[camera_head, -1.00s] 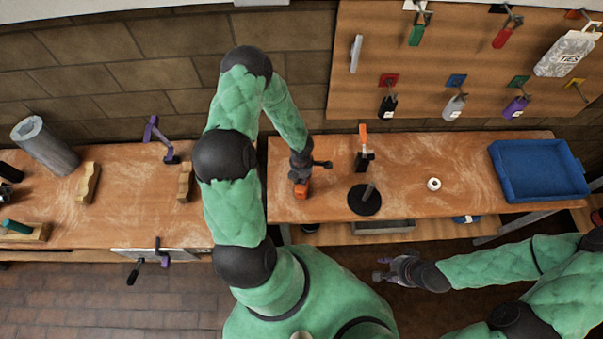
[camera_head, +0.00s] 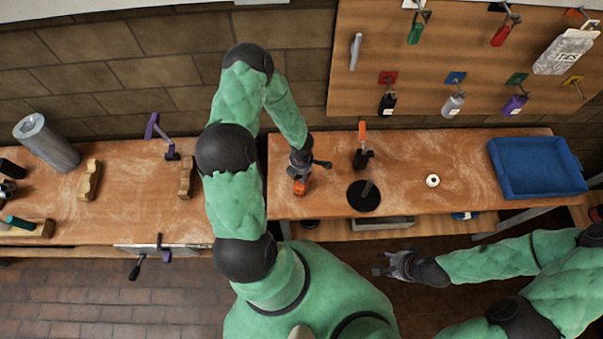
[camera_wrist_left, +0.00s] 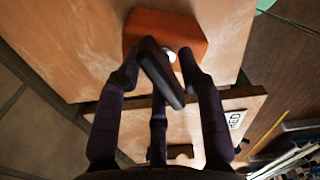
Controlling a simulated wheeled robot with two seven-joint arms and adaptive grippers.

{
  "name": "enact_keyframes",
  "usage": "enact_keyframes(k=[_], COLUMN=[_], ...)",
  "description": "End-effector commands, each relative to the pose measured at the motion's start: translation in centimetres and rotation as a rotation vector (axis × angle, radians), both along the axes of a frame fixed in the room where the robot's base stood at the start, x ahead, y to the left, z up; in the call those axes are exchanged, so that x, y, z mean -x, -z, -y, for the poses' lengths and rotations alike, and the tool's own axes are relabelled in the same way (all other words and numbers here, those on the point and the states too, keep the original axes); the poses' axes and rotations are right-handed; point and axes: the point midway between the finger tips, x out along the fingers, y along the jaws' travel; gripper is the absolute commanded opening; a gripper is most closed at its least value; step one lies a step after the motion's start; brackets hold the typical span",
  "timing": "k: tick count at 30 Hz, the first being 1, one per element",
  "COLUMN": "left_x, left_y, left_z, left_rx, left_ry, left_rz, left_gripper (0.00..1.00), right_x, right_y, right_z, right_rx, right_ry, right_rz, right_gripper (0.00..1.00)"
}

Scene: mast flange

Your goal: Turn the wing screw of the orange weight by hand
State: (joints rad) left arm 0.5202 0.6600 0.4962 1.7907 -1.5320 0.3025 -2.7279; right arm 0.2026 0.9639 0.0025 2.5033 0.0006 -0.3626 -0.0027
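The orange weight (camera_head: 300,187) sits on the bench near the edge of the gap, under my left gripper (camera_head: 300,178). In the left wrist view the weight (camera_wrist_left: 202,43) lies beyond the fingertips, with its dark wing screw (camera_wrist_left: 160,72) slanting across it. The left gripper's fingers (camera_wrist_left: 160,60) stand on both sides of the wing. The left fingertip looks close to the wing or touching it; some orange shows between the wing and the right fingertip. My right gripper (camera_head: 382,264) is open and empty in front of the bench.
A black disc with an upright post (camera_head: 364,195), an orange-handled clamp (camera_head: 361,150), a white ring (camera_head: 432,181) and a blue tray (camera_head: 537,168) stand to the right. A pegboard (camera_head: 400,45) with hanging items is behind. The bench between ring and tray is clear.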

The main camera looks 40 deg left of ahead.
Motion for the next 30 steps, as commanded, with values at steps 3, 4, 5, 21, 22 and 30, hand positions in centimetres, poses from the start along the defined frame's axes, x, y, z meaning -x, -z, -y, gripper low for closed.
enact_keyframes(k=[3, 4, 5, 21, 22, 30], left_x=[0.0, 0.0, 0.0, 0.0, 0.0, -0.5], left_y=[-0.8, -1.1, -1.4, -5.0, -4.9, -4.7], left_z=[0.0, 0.0, 0.0, 0.0, 0.0, -0.6], left_rx=[0.0, 0.0, 0.0, 0.001, 0.001, -0.016], left_ry=[0.0, 0.0, 0.0, 0.0, 0.0, -0.089], left_rz=[0.0, 0.0, 0.0, -0.001, -0.001, 0.006], left_gripper=[0.39, 0.39, 0.39, 0.39, 0.39, 0.39], right_x=[0.0, 0.0, 0.0, 0.0, 0.0, 0.0], right_y=[-0.8, -1.0, -1.3, -4.7, -4.7, -3.4], right_z=[0.0, 0.0, 0.0, 0.0, 0.0, 0.0], right_rx=[0.0, 0.0, 0.0, 0.0, 0.0, 0.0], right_ry=[0.0, 0.0, 0.0, 0.0, 0.0, 0.0], right_rz=[0.0, 0.0, 0.0, 0.0, 0.0, 0.0], right_gripper=[0.4, 0.4, 0.4, 0.4, 0.4, 0.4])
